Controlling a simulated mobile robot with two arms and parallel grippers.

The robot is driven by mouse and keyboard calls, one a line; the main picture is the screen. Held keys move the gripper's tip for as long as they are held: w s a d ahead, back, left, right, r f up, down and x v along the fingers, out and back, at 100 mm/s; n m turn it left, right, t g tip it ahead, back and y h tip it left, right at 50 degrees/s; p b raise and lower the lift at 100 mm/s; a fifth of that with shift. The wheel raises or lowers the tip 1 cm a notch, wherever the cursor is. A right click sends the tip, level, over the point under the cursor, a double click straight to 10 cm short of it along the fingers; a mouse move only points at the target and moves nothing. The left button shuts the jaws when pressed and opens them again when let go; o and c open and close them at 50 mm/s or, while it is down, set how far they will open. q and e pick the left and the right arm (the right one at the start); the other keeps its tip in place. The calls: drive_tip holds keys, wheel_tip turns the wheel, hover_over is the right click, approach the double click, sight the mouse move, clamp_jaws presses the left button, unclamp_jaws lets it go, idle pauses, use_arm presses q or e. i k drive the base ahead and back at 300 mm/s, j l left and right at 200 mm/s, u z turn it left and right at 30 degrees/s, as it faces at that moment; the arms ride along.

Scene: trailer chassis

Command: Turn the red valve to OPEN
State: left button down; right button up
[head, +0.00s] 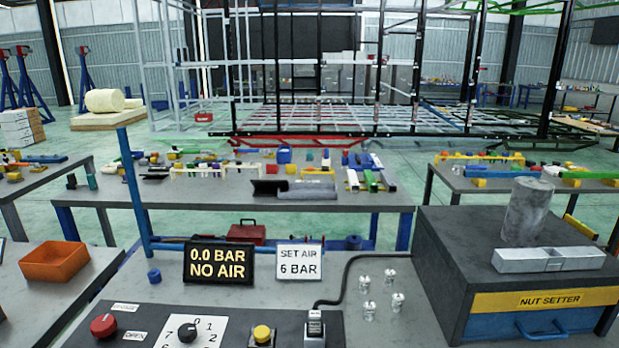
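The red valve (103,325) is a round red knob on the dark panel at the lower left of the head view. A small label, apparently CLOSE (125,307), lies at its upper right, and an OPEN label (134,335) lies to its right. I cannot tell which label the knob points to. A black display (219,262) reads 0.0 BAR, NO AIR. Neither of my grippers is in view.
Beside the valve are a black dial (187,331) on a numbered plate, a yellow button (262,333) and a cable connector (315,325). A SET AIR 6 BAR sign (299,262) stands behind. Small metal parts (364,284) and a NUT SETTER box (540,300) are right.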

sight(103, 326)
drive_tip(key=u, duration=1.3)
